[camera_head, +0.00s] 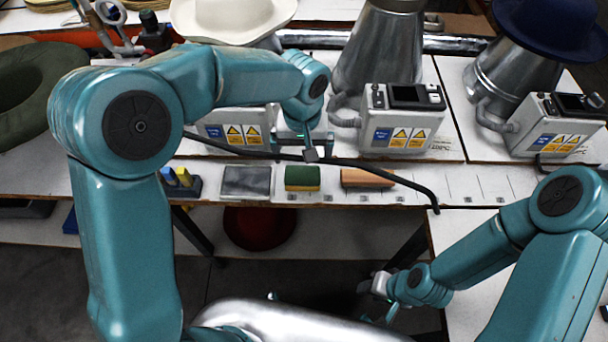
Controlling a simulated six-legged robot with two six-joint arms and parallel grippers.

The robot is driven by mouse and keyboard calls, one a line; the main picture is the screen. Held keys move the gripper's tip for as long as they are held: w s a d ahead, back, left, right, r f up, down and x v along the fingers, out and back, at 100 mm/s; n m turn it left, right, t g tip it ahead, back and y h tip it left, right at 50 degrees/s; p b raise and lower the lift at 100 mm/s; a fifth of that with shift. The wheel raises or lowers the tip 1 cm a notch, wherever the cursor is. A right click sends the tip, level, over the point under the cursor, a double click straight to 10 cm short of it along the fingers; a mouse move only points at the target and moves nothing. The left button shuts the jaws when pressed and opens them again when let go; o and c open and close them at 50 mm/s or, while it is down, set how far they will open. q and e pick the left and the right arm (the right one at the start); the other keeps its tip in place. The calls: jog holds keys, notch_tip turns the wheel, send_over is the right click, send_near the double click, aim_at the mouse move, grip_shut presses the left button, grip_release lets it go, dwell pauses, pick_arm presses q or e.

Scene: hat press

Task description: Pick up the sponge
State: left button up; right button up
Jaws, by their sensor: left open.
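The sponge (302,177), green on top with a yellow underside, lies on the white front strip of the workbench, near the middle of the view. My left arm reaches over from the left, and its gripper (311,153) is above and slightly behind the sponge, apart from it. The left gripper is open and holds nothing that I can see. My right gripper (378,292) is low, in front of the bench edge and well away from the sponge; its fingers are too small and dark to read.
A grey block (246,182) lies left of the sponge and an orange-brown block (367,178) lies right. A black hose or bar (380,168) crosses just behind them. Control boxes (402,120) and metal cones with hats stand behind. A red round object (258,227) sits below the bench.

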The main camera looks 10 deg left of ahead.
aim_at(303, 175)
pick_arm(q)
jog(key=shift+f, duration=0.95)
jog(key=shift+s+a+f, duration=0.1)
jog(key=shift+s+f, duration=0.1)
jog(key=shift+f, duration=0.4)
jog(key=shift+f+p, duration=0.35)
jog(key=shift+f, duration=2.3)
jog(key=c, duration=0.6)
